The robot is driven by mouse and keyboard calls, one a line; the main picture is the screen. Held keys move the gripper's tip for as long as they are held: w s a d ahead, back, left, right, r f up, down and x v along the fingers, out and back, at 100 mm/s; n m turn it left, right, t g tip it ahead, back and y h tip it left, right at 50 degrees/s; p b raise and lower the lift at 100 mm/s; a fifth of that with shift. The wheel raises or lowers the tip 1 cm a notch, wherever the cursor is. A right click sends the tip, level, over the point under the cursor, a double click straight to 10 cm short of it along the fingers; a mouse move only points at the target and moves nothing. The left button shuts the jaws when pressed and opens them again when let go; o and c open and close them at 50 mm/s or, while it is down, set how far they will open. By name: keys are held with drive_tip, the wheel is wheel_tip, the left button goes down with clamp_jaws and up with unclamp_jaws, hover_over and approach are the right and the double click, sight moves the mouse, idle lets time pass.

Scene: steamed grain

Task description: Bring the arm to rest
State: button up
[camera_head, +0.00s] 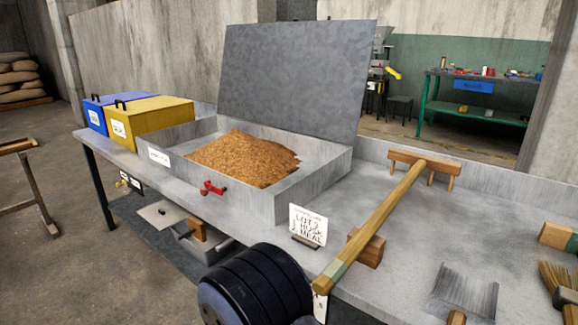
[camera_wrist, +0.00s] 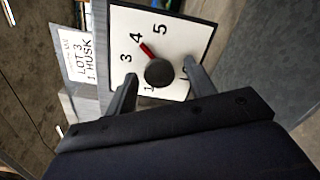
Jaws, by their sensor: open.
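My gripper (camera_wrist: 160,69) shows in the wrist view with its two fingers apart, one on each side of a dark round knob (camera_wrist: 158,73). A gap shows between each finger and the knob. The knob sits on a white dial plate (camera_wrist: 185,30) with numbers, and its red pointer is at about 4. Whether the fingertips reach past the knob's face I cannot tell. In the head view a dark rounded part of my arm (camera_head: 255,287) is at the bottom middle; my gripper and the dial are hidden there.
A wooden-handled box sits below.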

drive_tip(key=n+p, duration=1)
drive_tip(key=p, duration=0.1)
drive_tip(key=shift+p, duration=0.35)
drive_tip(key=shift+s, duration=0.1)
idle(0.4)
